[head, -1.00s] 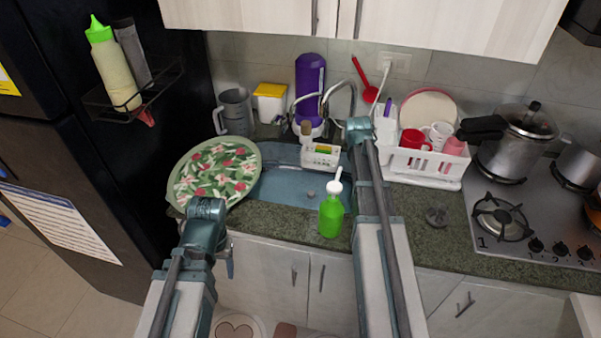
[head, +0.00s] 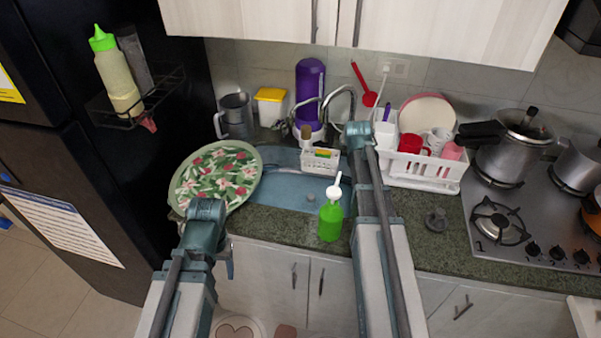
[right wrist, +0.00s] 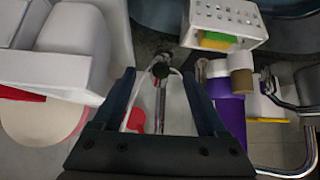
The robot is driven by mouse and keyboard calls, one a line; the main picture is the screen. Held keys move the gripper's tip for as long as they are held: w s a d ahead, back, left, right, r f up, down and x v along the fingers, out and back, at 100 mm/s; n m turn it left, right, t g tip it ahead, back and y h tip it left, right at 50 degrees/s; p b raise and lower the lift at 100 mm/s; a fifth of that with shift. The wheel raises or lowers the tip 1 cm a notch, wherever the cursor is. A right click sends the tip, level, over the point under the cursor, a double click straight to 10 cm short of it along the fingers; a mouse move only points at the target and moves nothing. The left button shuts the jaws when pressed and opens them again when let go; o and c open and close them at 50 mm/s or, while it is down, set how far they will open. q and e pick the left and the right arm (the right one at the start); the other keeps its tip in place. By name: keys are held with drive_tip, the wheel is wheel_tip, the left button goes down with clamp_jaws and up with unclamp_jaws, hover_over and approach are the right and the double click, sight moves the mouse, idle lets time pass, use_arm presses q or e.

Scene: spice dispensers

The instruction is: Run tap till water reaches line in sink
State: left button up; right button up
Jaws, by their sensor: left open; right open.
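The blue sink basin (head: 287,192) is set in the green counter, with its drain (head: 311,197) in sight. I cannot make out a line or any water. The curved chrome tap (head: 341,92) stands behind it, partly hidden by my right arm; no stream shows. In the right wrist view, my right gripper (right wrist: 160,76) is open. A dark round knob on a metal stem (right wrist: 161,70) appears between its fingers; I cannot tell if they touch it. My left gripper (head: 229,262) hangs low before the counter front, away from the sink, its fingers unclear.
A floral round tray (head: 215,178) covers the sink's left side. A green soap bottle (head: 331,220) stands at the front edge. A white sponge caddy (head: 320,161) and purple bottle (head: 310,85) are by the tap. A white dish rack (head: 420,171) stands right, beside the stove (head: 535,225).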

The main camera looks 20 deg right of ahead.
drive_tip(key=p+v, duration=0.3)
drive_tip(key=v, duration=0.1)
drive_tip(key=shift+s+a+r, duration=0.15)
drive_tip(key=shift+s+r, duration=0.05)
drive_tip(key=shift+r, duration=0.1)
